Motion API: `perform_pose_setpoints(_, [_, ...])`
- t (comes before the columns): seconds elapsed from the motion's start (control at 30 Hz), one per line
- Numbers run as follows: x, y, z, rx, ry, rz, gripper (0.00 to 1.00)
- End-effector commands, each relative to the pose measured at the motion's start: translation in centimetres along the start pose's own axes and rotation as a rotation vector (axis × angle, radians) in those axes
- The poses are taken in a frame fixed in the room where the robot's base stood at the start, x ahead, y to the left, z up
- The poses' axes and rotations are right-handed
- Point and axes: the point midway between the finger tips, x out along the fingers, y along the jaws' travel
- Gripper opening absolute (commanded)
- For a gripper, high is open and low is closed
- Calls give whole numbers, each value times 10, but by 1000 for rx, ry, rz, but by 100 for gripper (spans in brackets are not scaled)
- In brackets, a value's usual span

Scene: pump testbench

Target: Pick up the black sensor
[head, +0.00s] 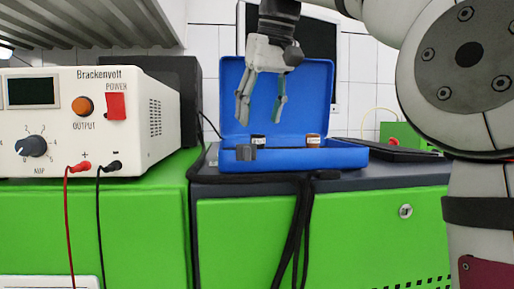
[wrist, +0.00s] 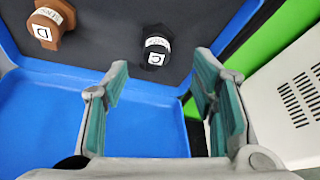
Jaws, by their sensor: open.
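The black sensor (head: 258,139) stands in the open blue box (head: 290,160), toward its left side in the head view. In the wrist view the black sensor (wrist: 156,47) carries a white label with a letter and sits on dark lining, beyond the fingertips. My gripper (head: 261,110) is open and empty, pointing down above the box. It also shows in the wrist view (wrist: 160,75), its teal-padded fingers apart, with blue surface and lining between them. No finger appears to touch the sensor.
A brown sensor (head: 313,140) stands in the box to the right of the black one; it also shows in the wrist view (wrist: 50,24). The raised lid is behind. A power supply (head: 90,120) with red and black leads stands left. A flat dark object (head: 395,152) lies right.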

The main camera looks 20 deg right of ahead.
Motion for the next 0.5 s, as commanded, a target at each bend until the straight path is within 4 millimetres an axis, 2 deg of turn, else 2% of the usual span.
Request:
perform_pose_setpoints(0.17, [7, 1, 1, 1, -2, 0, 52])
perform_pose_setpoints(0.5, [47, 4, 5, 0, -3, 0, 52])
